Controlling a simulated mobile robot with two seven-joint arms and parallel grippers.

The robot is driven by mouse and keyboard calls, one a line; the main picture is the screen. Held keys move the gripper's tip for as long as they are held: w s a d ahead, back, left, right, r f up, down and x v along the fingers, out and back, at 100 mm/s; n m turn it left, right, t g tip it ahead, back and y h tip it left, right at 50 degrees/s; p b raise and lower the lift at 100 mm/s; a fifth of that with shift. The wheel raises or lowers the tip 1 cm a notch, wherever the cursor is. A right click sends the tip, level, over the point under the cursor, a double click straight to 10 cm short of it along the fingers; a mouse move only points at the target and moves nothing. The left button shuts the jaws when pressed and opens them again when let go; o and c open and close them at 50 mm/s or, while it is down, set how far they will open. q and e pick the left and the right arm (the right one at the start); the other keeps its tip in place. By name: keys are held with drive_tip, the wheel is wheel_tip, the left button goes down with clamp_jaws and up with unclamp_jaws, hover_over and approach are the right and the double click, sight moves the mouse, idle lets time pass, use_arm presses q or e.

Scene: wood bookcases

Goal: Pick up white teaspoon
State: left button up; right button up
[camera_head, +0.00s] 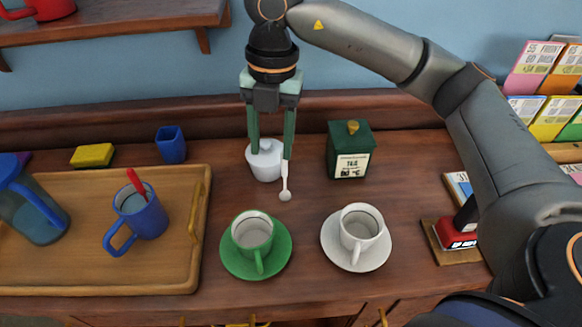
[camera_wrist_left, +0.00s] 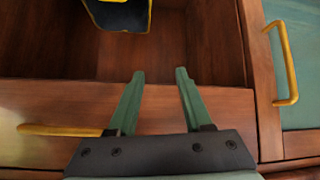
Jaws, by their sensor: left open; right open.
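The white teaspoon (camera_head: 285,188) is in the head view, its bowl end pointing down towards the front and its handle running up by the white lidded pot (camera_head: 264,163). My right gripper (camera_head: 270,155) reaches down from above with its fingers apart, around or in front of the pot. Its right fingertip overlaps the teaspoon's upper handle; I cannot tell whether they touch. My left gripper (camera_wrist_left: 160,74) shows in the left wrist view, open with nothing between its fingers, over an open wooden compartment.
A green tea box (camera_head: 351,152) stands right of the pot. A green cup on a saucer (camera_head: 253,232) and a white cup on a saucer (camera_head: 359,232) stand in front. A wooden tray (camera_head: 160,272) with a blue mug (camera_head: 140,215) is left. A black-and-yellow object (camera_wrist_left: 118,14) is in the left wrist view.

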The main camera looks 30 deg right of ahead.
drive_tip(key=shift+w+d+r+m+h, duration=0.2)
drive_tip(key=shift+w+d+h, duration=0.05)
drive_tip(key=shift+d, duration=0.4)
drive_tip(key=shift+w+d+r+m+h, duration=0.15)
drive_tip(key=shift+w+d+m+h, duration=0.1)
drive_tip(key=shift+d, duration=0.35)
hover_over(285, 190)
drive_tip(key=f, duration=0.6)
drive_tip(key=shift+w+f+b, duration=0.3)
drive_tip(key=shift+w+f, duration=0.1)
drive_tip(key=shift+s+d+f, duration=0.1)
drive_tip(key=shift+s+f, duration=0.05)
drive_tip(key=shift+f, duration=1.2)
drive_tip(key=shift+s+f, duration=0.1)
drive_tip(key=shift+f, duration=1.25)
clamp_jaws()
